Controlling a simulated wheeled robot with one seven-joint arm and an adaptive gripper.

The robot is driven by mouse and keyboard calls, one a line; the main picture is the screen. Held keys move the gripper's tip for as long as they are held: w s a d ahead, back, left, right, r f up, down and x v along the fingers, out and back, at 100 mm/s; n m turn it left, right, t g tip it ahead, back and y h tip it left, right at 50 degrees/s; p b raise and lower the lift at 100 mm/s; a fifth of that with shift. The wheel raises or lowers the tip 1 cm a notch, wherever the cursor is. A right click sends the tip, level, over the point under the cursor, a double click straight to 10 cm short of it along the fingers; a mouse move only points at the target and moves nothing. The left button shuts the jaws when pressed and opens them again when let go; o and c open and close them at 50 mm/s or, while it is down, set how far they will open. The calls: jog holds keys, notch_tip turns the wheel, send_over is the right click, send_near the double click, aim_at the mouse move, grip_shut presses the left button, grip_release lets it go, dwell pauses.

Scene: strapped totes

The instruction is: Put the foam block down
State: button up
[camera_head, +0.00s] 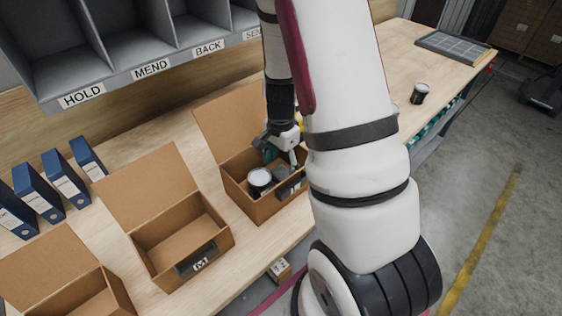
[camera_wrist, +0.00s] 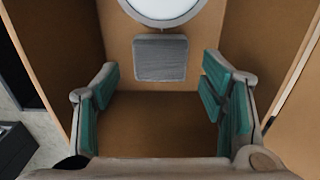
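The foam block, a grey square piece (camera_wrist: 160,58), lies in an open cardboard box (camera_wrist: 160,112), beside a white-topped can (camera_wrist: 165,8). My gripper (camera_wrist: 162,85) is open, its two teal-padded fingers spread wide apart with nothing between the pads. The block shows just beyond the fingertips and is not clasped. In the head view my gripper (camera_head: 276,150) reaches down into the right-hand box (camera_head: 238,194), behind the can (camera_head: 260,178). I cannot make out the block clearly there.
A middle open box (camera_head: 160,249) is empty, and another open box (camera_head: 75,300) stands at lower left. Blue binders (camera_head: 65,180) stand behind them. A grey labelled shelf (camera_head: 120,85) rises at the back. A dark cup (camera_head: 420,94) stands at the right on the bench.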

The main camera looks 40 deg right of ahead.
aim_at(281, 173)
notch_tip(281, 173, up, 13)
jog(key=s+a+r+n+t, duration=0.35)
jog(key=a+r+n, duration=0.45)
jog(key=a+r, duration=0.3)
jog(key=s+a+r+n+t, duration=0.2)
jog(key=s+a+r+n, duration=0.4)
jog(key=s+n, duration=0.3)
jog(key=shift+s+r+n, duration=0.3)
jog(key=shift+s+r, duration=0.1)
jog(key=shift+r, duration=0.25)
dwell(0.4)
